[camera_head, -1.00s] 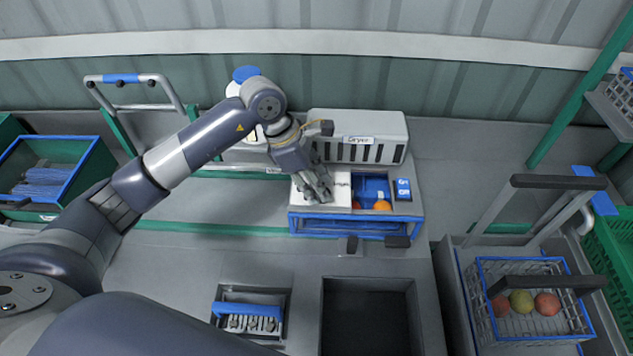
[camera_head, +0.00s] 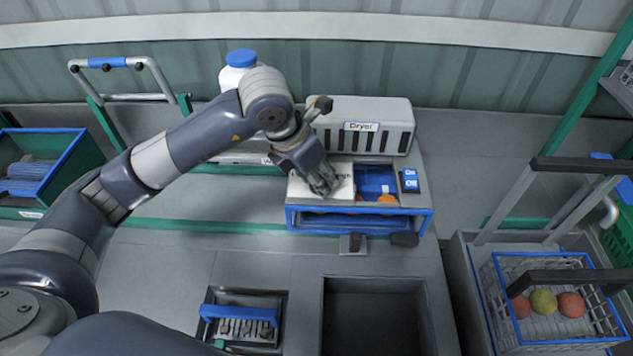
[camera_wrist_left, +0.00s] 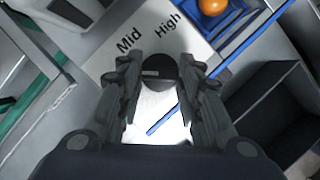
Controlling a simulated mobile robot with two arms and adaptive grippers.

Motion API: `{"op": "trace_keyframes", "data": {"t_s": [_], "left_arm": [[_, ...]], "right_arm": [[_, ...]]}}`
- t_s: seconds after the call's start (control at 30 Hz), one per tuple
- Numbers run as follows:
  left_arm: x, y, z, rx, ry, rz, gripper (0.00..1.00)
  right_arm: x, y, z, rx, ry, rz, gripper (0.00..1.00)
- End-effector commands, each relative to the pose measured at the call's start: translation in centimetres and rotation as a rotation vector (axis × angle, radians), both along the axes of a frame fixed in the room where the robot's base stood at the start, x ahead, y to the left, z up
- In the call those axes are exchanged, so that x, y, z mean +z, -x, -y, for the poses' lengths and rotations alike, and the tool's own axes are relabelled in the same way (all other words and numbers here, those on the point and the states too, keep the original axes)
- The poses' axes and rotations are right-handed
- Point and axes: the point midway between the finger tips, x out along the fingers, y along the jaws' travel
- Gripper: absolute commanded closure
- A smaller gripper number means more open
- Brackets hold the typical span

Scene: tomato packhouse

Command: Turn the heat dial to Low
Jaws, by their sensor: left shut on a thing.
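The heat dial (camera_wrist_left: 160,72) is a dark round knob on a white panel (camera_wrist_left: 187,42) of the dryer, which bears the words Mid and High in the left wrist view. My left gripper (camera_wrist_left: 160,88) has its two fingers on either side of the dial and is shut on it. In the head view my left gripper (camera_head: 325,186) reaches down onto the white panel and hides the dial. The Low mark and the dial's pointer cannot be made out. The grey dryer (camera_head: 391,113) carries a Dryer label. My right gripper is not in view.
Orange fruit (camera_head: 387,198) sits in a blue compartment right of the panel, beside a blue switch (camera_head: 410,181). A white bottle with a blue cap (camera_head: 241,58) stands behind my arm. A wire basket (camera_head: 497,300) with fruit is at the right.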

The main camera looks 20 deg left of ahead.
Motion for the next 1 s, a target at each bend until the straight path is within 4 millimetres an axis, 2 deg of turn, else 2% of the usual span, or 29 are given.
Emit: {"op": "trace_keyframes", "data": {"t_s": [0.03,0.1,0.4,1.0], "left_arm": [[-0.2,-0.1,0.1,0.038,-0.001,0.006,0.91],[-0.2,-0.1,0.1,0.090,0.001,0.007,0.91],[0.0,0.0,0.2,0.251,0.002,0.005,0.91],[0.2,0.0,0.2,0.315,0.002,0.003,0.91]], "right_arm": [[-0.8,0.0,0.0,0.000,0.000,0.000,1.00],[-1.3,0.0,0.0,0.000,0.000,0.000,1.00],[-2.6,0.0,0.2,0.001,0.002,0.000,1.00],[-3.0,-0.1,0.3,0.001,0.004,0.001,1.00]]}}
